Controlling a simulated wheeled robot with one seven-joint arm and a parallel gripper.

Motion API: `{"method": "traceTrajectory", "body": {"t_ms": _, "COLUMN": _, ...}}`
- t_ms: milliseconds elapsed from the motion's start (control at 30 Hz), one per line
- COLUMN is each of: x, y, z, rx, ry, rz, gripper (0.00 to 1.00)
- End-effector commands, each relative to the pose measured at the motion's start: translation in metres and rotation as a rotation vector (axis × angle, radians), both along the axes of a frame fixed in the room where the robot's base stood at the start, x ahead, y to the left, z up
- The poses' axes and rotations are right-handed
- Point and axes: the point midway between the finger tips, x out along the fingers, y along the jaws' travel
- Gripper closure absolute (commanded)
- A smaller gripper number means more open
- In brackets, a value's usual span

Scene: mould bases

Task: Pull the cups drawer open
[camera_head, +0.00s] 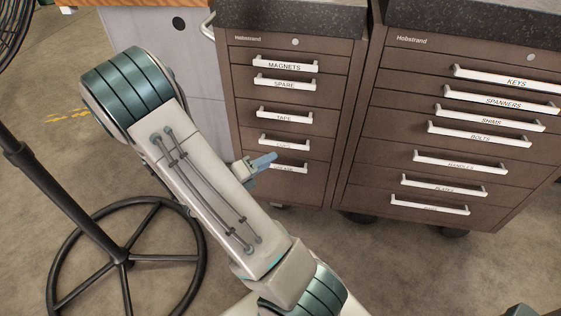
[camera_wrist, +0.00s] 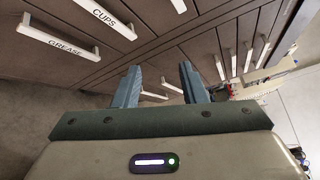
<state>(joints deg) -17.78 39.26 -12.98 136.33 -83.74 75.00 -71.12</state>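The cups drawer handle (camera_head: 284,143) is a white labelled bar, fourth from the top on the narrow brown left cabinet; the drawer looks closed. In the wrist view its handle, marked CUPS (camera_wrist: 104,17), is at the upper left. The grease handle (camera_wrist: 60,42) is near it, and in the head view (camera_head: 290,167) it is partly covered by my gripper. My gripper (camera_wrist: 158,86) has two blue fingers apart with nothing between them. In the head view my gripper (camera_head: 262,162) is at the cabinet's lower left, just below the cups handle; contact cannot be told.
The magnets (camera_head: 285,65), spare (camera_head: 285,84) and tape (camera_head: 285,116) drawers are above and look closed. A wider cabinet (camera_head: 375,125) with several drawers stands to the right. A black stand with a ring base (camera_head: 125,258) is at the left.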

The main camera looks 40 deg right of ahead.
Motion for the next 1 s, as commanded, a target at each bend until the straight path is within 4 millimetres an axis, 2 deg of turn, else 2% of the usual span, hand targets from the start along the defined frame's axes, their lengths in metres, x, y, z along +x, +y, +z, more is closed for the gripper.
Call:
{"method": "traceTrajectory", "body": {"t_ms": 33, "x": 0.008, "y": 0.001, "z": -0.030, "rx": -0.043, "ry": 0.091, "rz": 0.061, "gripper": 0.62}}
{"method": "traceTrajectory", "body": {"t_ms": 100, "x": 0.020, "y": 0.002, "z": -0.049, "rx": -0.096, "ry": 0.198, "rz": 0.138, "gripper": 0.62}}
{"method": "traceTrajectory", "body": {"t_ms": 200, "x": 0.031, "y": 0.005, "z": -0.069, "rx": -0.154, "ry": 0.311, "rz": 0.220, "gripper": 0.62}}
{"method": "traceTrajectory", "body": {"t_ms": 300, "x": 0.038, "y": 0.007, "z": -0.080, "rx": -0.190, "ry": 0.377, "rz": 0.267, "gripper": 0.62}}
{"method": "traceTrajectory", "body": {"t_ms": 433, "x": 0.043, "y": 0.002, "z": -0.085, "rx": -0.205, "ry": 0.408, "rz": 0.287, "gripper": 0.62}}
{"method": "traceTrajectory", "body": {"t_ms": 567, "x": 0.048, "y": -0.014, "z": -0.085, "rx": -0.205, "ry": 0.406, "rz": 0.284, "gripper": 0.62}}
{"method": "traceTrajectory", "body": {"t_ms": 1000, "x": 0.074, "y": -0.099, "z": -0.085, "rx": -0.203, "ry": 0.403, "rz": 0.282, "gripper": 0.62}}
